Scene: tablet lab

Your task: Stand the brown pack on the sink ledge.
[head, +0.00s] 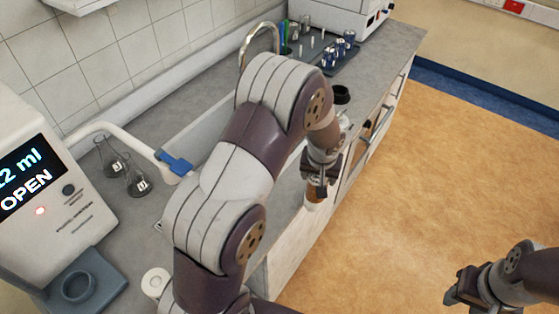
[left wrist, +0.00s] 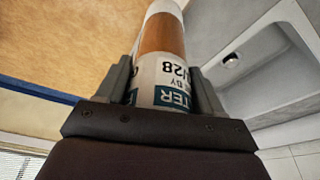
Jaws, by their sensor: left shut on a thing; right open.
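The brown pack (head: 314,192) is a rounded pack with a brown band and a white printed label. My left gripper (head: 318,176) is shut on it and holds it near the front edge of the counter. In the left wrist view the pack (left wrist: 162,38) sits between both fingers (left wrist: 163,85), with part of its label hidden by the gripper. The sink (left wrist: 240,85) with its drain shows to the right there. In the head view my left arm covers most of the sink and its ledge. My right gripper (head: 462,291) is open and empty over the floor.
A white dispenser (head: 50,185) with a lit screen stands at the left. Two flasks (head: 137,182) stand beside it. A curved tap (head: 262,38) rises behind my arm. A vial rack (head: 341,58) and a black round item (head: 341,94) are on the far counter.

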